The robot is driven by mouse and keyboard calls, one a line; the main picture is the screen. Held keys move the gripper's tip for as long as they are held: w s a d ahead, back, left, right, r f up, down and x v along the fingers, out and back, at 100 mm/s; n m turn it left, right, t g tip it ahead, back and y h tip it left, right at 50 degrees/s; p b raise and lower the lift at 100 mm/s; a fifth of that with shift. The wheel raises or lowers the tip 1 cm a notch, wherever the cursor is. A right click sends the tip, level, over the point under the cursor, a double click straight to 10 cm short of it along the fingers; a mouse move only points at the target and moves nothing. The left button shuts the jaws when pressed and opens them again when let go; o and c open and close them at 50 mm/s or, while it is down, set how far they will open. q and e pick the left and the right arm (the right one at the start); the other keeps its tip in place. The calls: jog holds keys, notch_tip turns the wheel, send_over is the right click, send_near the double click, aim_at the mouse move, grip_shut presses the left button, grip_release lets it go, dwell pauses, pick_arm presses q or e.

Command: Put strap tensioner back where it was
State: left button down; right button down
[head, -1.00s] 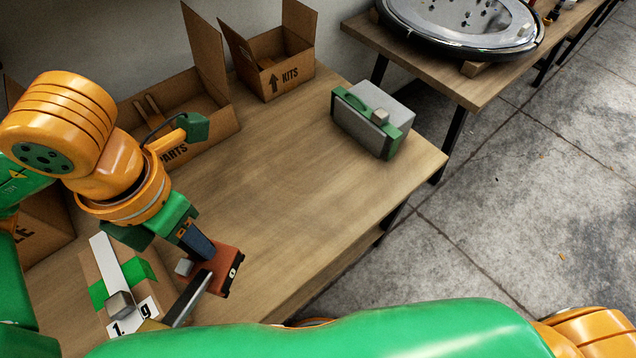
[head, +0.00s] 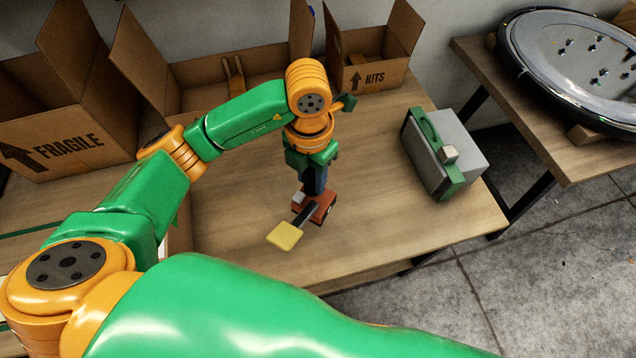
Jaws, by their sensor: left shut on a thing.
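The strap tensioner (head: 322,207) has a red body, a dark lever and a yellow grip pad that points to the lower left. My left gripper (head: 315,188) points down and is shut on the tensioner's red body. The tool is over the middle of the wooden bench (head: 400,235), near its front edge. I cannot tell whether it touches the bench top. My right gripper is not in view.
A FRAGILE box (head: 65,145), an open carton (head: 215,85) and a KITS box (head: 370,75) line the back. A grey-green case (head: 465,150) stands at the right. Bare bench lies between the tensioner and the case. Another table (head: 560,150) holds a large round part.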

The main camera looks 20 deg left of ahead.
pick_arm(q)
jog(key=shift+w+d+f, duration=0.2)
jog(key=shift+w+f, duration=0.55)
jog(key=shift+f, duration=0.15)
notch_tip(320, 180, down, 3)
jog(key=shift+w+r+p, duration=0.15)
jog(key=shift+p, duration=0.5)
jog(key=shift+f, duration=0.35)
jog(key=shift+f, duration=0.1)
jog(key=shift+f+b, duration=0.2)
jog(key=shift+b, duration=0.1)
jog(key=c, duration=0.5)
grip_release()
jog(key=shift+r, duration=0.1)
jog(key=shift+r, duration=0.1)
